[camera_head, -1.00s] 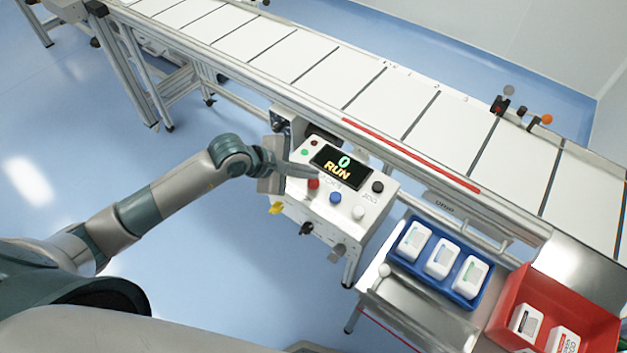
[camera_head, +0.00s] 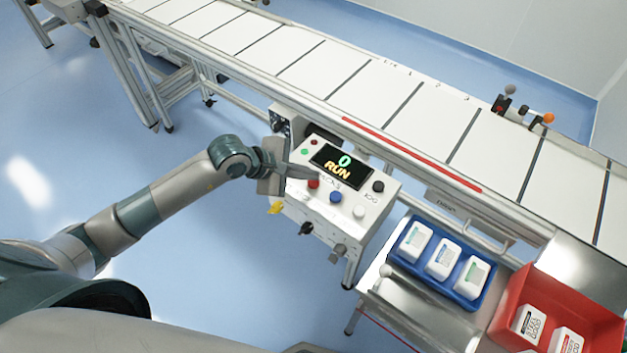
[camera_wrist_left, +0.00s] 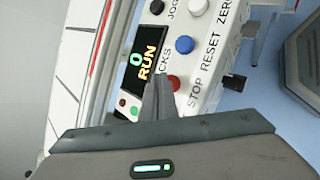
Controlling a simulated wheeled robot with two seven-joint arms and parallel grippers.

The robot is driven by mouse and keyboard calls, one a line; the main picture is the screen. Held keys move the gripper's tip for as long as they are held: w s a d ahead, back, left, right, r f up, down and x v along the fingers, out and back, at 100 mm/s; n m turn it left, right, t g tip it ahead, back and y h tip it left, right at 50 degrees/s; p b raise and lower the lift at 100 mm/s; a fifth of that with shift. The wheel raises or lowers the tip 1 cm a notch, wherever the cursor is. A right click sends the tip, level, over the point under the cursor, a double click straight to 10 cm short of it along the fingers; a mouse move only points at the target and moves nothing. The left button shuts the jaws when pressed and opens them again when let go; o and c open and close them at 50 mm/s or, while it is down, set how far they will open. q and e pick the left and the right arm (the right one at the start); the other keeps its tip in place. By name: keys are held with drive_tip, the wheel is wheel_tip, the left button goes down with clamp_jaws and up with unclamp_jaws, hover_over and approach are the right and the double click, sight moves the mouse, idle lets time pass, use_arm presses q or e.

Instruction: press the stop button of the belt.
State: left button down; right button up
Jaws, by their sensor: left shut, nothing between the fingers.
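The control box (camera_head: 300,208) of the belt carries a lit display (camera_head: 342,166) reading "0 RUN". Its red button (camera_head: 313,184) sits below the display; in the left wrist view the red button (camera_wrist_left: 175,82) is beside the printed word STOP. My left gripper (camera_head: 314,173) is shut and empty, with its tips over the panel between display and red button. In the left wrist view the fingertips (camera_wrist_left: 158,82) lie just left of the red button, partly overlapping its edge. I cannot tell whether they touch it. My right gripper is not in view.
A blue button (camera_head: 336,197), a white button (camera_head: 359,212) and a black knob (camera_head: 378,186) share the panel. The white belt (camera_head: 430,115) runs behind it. A blue tray (camera_head: 398,262) and a red bin (camera_head: 590,310) holding white packs stand at right.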

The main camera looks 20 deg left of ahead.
sight(309, 183)
use_arm(q)
drive_tip(key=shift+f+b, duration=0.65)
idle(0.8)
drive_tip(key=shift+r, duration=0.15)
idle(0.3)
drive_tip(key=shift+r+p, duration=0.55)
drive_tip(key=shift+r, duration=0.35)
drive_tip(key=shift+r, duration=0.1)
drive_tip(key=shift+r+p, duration=1.3)
drive_tip(key=shift+r, duration=1.15)
